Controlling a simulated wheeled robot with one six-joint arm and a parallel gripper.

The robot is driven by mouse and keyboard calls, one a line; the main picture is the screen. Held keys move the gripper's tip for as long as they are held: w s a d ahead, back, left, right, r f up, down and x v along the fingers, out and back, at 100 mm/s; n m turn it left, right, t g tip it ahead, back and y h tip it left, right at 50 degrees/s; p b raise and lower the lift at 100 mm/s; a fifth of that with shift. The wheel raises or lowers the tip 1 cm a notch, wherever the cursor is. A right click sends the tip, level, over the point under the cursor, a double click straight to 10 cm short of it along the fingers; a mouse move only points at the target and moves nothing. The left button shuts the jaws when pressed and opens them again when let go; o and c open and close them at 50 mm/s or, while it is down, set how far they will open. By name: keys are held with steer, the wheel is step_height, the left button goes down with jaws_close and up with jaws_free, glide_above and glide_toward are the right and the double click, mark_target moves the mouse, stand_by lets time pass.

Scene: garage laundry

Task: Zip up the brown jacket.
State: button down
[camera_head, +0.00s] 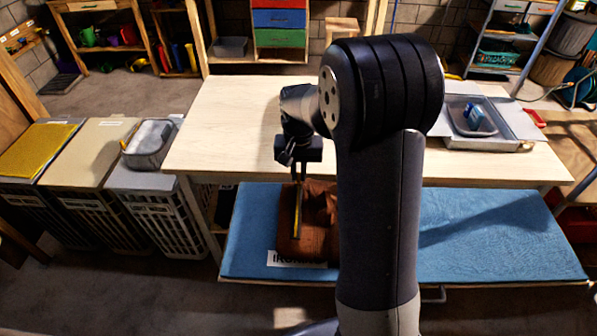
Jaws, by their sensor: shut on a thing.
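The brown jacket (312,240) lies on the blue ironing surface (480,225) in front of the wooden table. My gripper (299,178) points down at the jacket's far edge, at the upper end of that strip. Its jaws look closed together on something small there, probably the zipper pull, which is too small to make out. My arm hides the jacket's right part.
A wooden table (225,125) stands just behind the ironing surface. A metal tray (490,143) with a blue item sits at its right. Lidded hampers (85,155) and a grey bin (150,145) stand at the left. A white label (296,259) lies at the jacket's near edge.

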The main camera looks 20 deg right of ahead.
mark_target(299, 173)
steer(key=c, duration=1.5)
jaws_free()
steer(key=shift+r, duration=0.1)
step_height(299, 173, up, 11)
steer(key=shift+f, duration=0.2)
step_height(299, 173, down, 11)
steer(key=shift+r, duration=0.15)
steer(key=shift+s+a+f, duration=0.1)
steer(key=shift+s+f, duration=0.1)
steer(key=shift+s, duration=0.05)
steer(key=shift+s+a+r, duration=0.15)
steer(key=shift+s+r, duration=0.25)
steer(key=shift+r, duration=0.4)
